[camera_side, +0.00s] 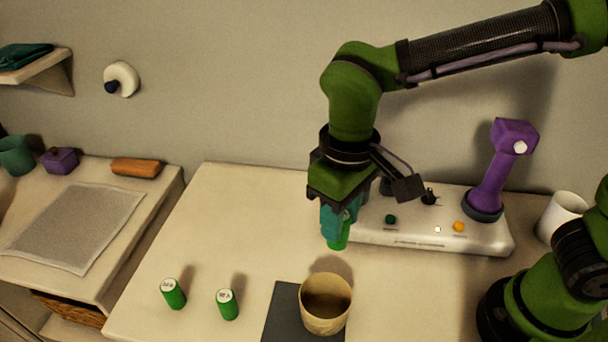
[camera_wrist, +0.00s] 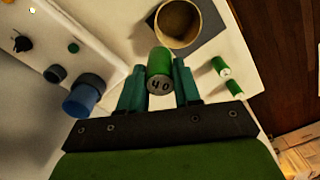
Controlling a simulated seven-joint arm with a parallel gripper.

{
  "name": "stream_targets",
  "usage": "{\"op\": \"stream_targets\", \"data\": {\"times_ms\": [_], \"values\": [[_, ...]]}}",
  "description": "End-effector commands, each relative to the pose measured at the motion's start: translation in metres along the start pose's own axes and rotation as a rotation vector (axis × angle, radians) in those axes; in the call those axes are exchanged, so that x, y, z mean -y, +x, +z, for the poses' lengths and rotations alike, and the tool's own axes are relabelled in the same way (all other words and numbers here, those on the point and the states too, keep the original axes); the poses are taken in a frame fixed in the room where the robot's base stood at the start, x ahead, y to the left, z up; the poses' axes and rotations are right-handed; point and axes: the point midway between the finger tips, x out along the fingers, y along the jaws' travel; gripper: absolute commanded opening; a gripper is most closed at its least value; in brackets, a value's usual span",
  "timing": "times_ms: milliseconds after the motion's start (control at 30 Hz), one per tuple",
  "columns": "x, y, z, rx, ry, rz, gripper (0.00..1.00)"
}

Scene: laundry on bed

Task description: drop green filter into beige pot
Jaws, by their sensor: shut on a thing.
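My gripper (camera_side: 338,222) is shut on a green filter (camera_side: 338,238) and holds it in the air above the table, behind the beige pot. In the wrist view the held green filter (camera_wrist: 160,72) sits between the two teal fingers, its grey end marked "40" facing the camera. The beige pot (camera_side: 326,318) stands upright on a dark mat (camera_side: 281,312) at the front of the table; it also shows in the wrist view (camera_wrist: 179,42), beyond the held filter. The held filter is apart from the pot. Two more green filters, a left one (camera_side: 174,295) and a right one (camera_side: 228,306), stand on the table left of the pot.
A white panel (camera_side: 385,236) with knobs and a purple handled device (camera_side: 492,175) stands at the back right. A white mug (camera_side: 560,215) is at the far right. The table's left middle (camera_side: 225,220) is clear.

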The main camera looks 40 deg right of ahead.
Motion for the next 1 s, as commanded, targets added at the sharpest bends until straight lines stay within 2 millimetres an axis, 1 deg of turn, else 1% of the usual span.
{"op": "stream_targets", "data": {"times_ms": [33, 100, 233, 367, 467, 800, 1000], "values": [[0.013, 0.0, 0.009, 0.0, 0.02, 0.001, 0.03], [0.02, 0.0, 0.015, 0.002, 0.073, 0.002, 0.03], [0.02, 0.002, 0.017, 0.004, 0.18, 0.004, 0.03], [0.02, 0.004, 0.016, 0.005, 0.237, 0.005, 0.03], [0.019, 0.01, 0.016, 0.006, 0.249, 0.007, 0.03], [0.019, 0.049, 0.016, 0.007, 0.247, 0.006, 0.03], [0.019, 0.06, 0.016, 0.005, 0.247, 0.005, 0.03]]}}
